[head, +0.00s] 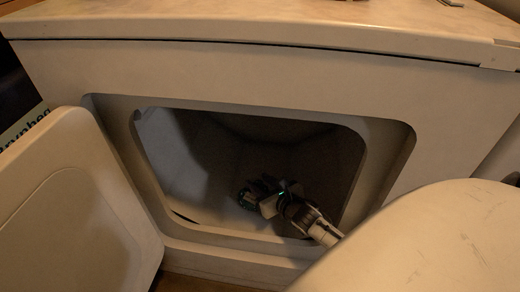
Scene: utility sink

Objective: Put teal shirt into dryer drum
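The dryer drum (205,160) shows through the open front of a white dryer, dim inside. My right gripper (254,193) is inside the drum, low and a little right of its middle, with its forearm coming in over the lower right edge of the opening. My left gripper is not in view.
The dryer door (75,215) stands open to the left. The opening's raised rim (260,246) borders the drum. The dryer's flat top (270,20) is mostly bare. A dark panel with lettering (20,125) stands behind the door at the far left.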

